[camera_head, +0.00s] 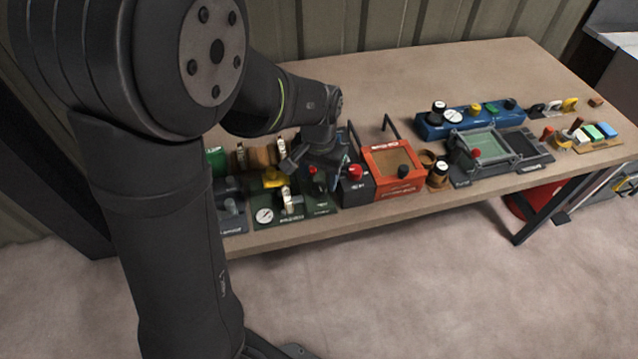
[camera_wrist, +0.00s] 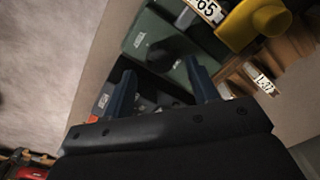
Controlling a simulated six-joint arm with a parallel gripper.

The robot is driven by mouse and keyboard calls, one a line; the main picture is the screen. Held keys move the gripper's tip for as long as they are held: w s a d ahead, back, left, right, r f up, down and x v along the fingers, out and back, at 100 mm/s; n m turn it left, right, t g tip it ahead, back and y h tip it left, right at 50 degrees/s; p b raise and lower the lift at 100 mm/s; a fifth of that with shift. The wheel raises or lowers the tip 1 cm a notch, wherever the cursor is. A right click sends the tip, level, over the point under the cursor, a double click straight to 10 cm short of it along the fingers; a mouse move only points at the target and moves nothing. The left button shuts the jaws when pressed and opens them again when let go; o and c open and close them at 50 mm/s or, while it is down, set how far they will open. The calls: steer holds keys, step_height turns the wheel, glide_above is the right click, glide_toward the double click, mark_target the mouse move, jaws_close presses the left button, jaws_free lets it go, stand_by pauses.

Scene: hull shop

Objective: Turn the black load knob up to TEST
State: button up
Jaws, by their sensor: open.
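My gripper (camera_head: 318,168) is over the left part of the bench in the head view, above the dark panels left of the orange box. In the wrist view my gripper's two blue-grey fingers (camera_wrist: 160,70) stand apart with nothing held between them. Beyond and between them are a green housing (camera_wrist: 142,38) with a dark round part and a dark panel. I cannot tell which knob is the load knob. No TEST mark is legible.
The wooden bench (camera_head: 440,75) is clear at the back. A green panel with a white gauge (camera_head: 265,215) is left of my gripper. A dark box with a red knob (camera_head: 355,171) is close on its right. A yellow part (camera_wrist: 262,20) and tagged pieces crowd the wrist view's upper right.

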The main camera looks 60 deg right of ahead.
mark_target(319, 186)
steer(key=shift+f, duration=1.8)
steer(key=c, duration=1)
steer(key=shift+o, duration=0.2)
steer(key=shift+m, duration=0.6)
steer(key=o, duration=1)
steer(key=shift+c, duration=0.2)
